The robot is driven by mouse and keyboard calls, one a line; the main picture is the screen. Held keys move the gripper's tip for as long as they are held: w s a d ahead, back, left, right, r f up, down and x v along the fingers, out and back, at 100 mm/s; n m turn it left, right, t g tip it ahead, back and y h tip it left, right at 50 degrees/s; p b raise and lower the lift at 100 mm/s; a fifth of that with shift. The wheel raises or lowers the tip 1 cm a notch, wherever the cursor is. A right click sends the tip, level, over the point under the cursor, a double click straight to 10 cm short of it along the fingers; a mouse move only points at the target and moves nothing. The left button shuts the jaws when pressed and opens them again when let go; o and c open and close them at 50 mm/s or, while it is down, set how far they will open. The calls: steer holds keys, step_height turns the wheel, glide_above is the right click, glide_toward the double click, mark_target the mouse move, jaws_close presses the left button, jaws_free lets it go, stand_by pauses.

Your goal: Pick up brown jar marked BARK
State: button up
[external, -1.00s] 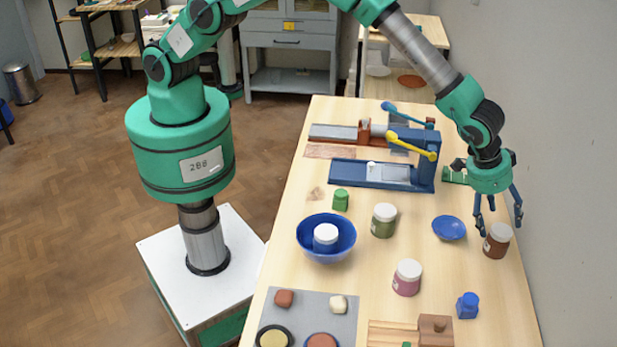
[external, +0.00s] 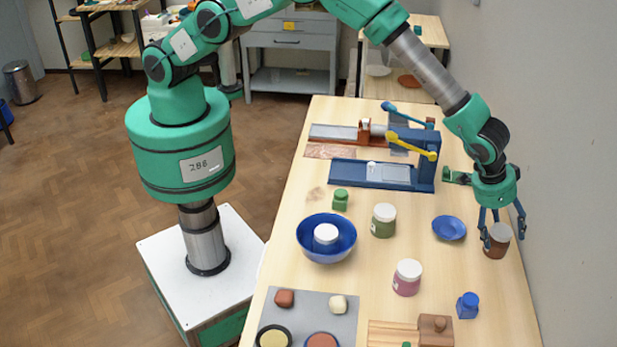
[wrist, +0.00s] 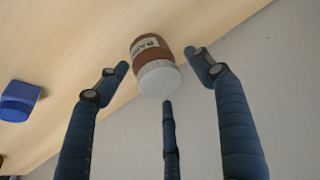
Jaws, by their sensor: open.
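The brown jar (external: 496,246) with a white lid stands upright near the right edge of the wooden table. In the wrist view the brown jar (wrist: 151,58) shows a pale label, only partly readable, and its white lid faces the camera. My gripper (external: 503,240) is open and points down, with its blue fingers around the top of the jar. In the wrist view my gripper (wrist: 160,80) has its fingers spread on either side of the jar and beyond its lid, with gaps visible between fingers and jar.
A blue dish (external: 449,228) lies just left of the jar. A pink jar (external: 407,278), a green jar (external: 383,221) and a small blue bottle (external: 467,305) stand nearby. A blue press (external: 385,174) is farther back. A grey wall (external: 575,150) rises close on the right.

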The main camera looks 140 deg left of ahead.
steer(key=shift+w+f, duration=0.1)
steer(key=shift+f, duration=0.15)
stand_by(0.4)
jaws_close()
steer(key=shift+a+r, duration=0.1)
steer(key=shift+r, duration=0.05)
steer(key=shift+r, duration=1.45)
steer(key=shift+s+r, duration=0.2)
steer(key=shift+r, duration=0.05)
steer(key=s+d, duration=0.3)
steer(key=s, duration=0.4)
steer(key=s+d+r, duration=0.1)
steer(key=s+d, duration=0.3)
steer(key=s, duration=0.3)
steer(key=shift+r, duration=0.2)
